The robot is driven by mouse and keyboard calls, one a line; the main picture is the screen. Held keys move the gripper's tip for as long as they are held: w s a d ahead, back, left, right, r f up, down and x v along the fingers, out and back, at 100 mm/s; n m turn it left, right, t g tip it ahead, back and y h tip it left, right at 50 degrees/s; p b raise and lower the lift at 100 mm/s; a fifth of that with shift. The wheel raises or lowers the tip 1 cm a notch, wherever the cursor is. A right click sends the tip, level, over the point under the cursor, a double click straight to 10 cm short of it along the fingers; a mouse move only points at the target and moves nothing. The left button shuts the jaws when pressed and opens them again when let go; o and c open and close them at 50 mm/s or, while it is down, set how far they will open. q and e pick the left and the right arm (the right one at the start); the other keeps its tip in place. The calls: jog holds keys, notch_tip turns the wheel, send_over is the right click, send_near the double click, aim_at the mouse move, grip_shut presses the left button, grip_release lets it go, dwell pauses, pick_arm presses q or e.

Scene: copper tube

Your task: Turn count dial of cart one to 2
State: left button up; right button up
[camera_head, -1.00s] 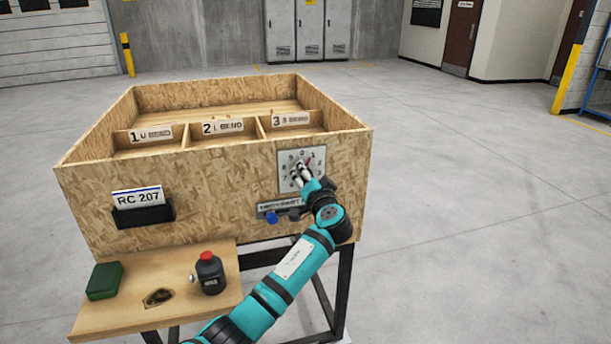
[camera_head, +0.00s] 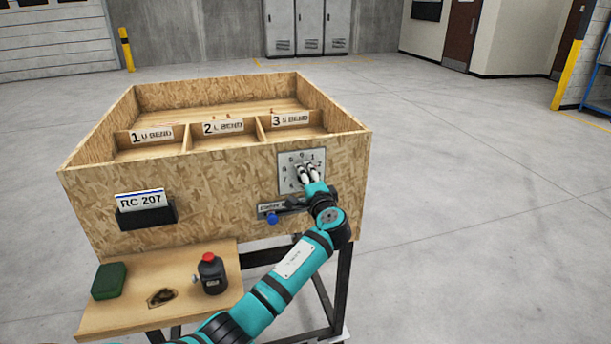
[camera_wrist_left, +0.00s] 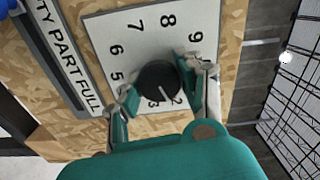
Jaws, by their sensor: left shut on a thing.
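The count dial is a black round knob (camera_wrist_left: 157,80) on a white number plate (camera_wrist_left: 135,40), fixed to the front of the wooden cart (camera_head: 225,190). In the left wrist view, the knob's white pointer line aims down and right, near a digit that looks like 2, with 3 beside it. My left gripper (camera_head: 309,174) is shut on the knob, with one finger on each side of it. The fingers hide some digits and most of the knob in the head view. My right gripper is not in view.
A slider strip with a blue knob (camera_head: 271,218) lies just below the plate. A holder with an RC 207 card (camera_head: 141,200) is on the cart's front. A wooden shelf (camera_head: 205,309) carries a black bottle (camera_head: 212,275) and a green box (camera_head: 109,281). Floor to the right is clear.

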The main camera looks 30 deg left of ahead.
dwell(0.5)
pick_arm(q)
jog(key=o, duration=1.2)
jog(key=shift+d, duration=0.1)
jog(key=v, duration=1.2)
